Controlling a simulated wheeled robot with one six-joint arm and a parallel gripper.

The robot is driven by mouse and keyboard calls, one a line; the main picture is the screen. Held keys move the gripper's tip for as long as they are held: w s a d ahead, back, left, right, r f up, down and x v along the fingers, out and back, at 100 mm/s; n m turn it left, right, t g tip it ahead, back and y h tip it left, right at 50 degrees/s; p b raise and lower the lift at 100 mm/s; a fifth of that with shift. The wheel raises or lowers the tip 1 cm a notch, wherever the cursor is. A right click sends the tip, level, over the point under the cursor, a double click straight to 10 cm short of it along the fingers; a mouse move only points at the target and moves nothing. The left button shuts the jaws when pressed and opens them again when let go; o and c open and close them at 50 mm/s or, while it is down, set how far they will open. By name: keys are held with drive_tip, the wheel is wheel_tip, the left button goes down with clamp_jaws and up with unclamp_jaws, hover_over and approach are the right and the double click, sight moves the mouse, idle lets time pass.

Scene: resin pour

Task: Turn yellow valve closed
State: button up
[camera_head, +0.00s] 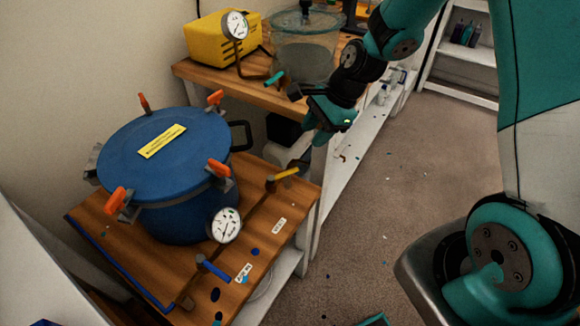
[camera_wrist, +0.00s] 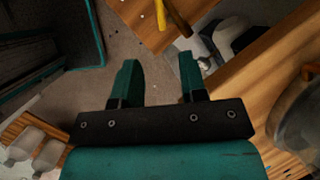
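The yellow valve handle (camera_head: 286,172) sits on the brown pipe at the right end of the front wooden bench (camera_head: 180,262), beyond the blue pressure pot (camera_head: 178,215). It points to the right, roughly in line with the pipe's run. In the wrist view, a yellow bar (camera_wrist: 177,12) shows at the top edge, partly cut off, above and beyond the fingers. My gripper (camera_head: 322,118) hangs above and to the right of the yellow handle, apart from it. In the wrist view, my gripper (camera_wrist: 160,72) has its two teal fingers spread, with nothing between them.
A blue-handled valve (camera_head: 213,268) and a gauge (camera_head: 225,225) are on the same pipe. Orange clamps (camera_head: 219,168) ring the pot lid. A yellow pump (camera_head: 215,40), a clear chamber (camera_head: 305,60) and a teal-handled valve (camera_head: 275,78) stand on the back bench.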

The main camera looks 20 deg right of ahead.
sight(288, 172)
drive_tip(key=x, duration=1.3)
drive_tip(key=shift+a+f, duration=0.1)
drive_tip(key=shift+a, duration=0.05)
clamp_jaws()
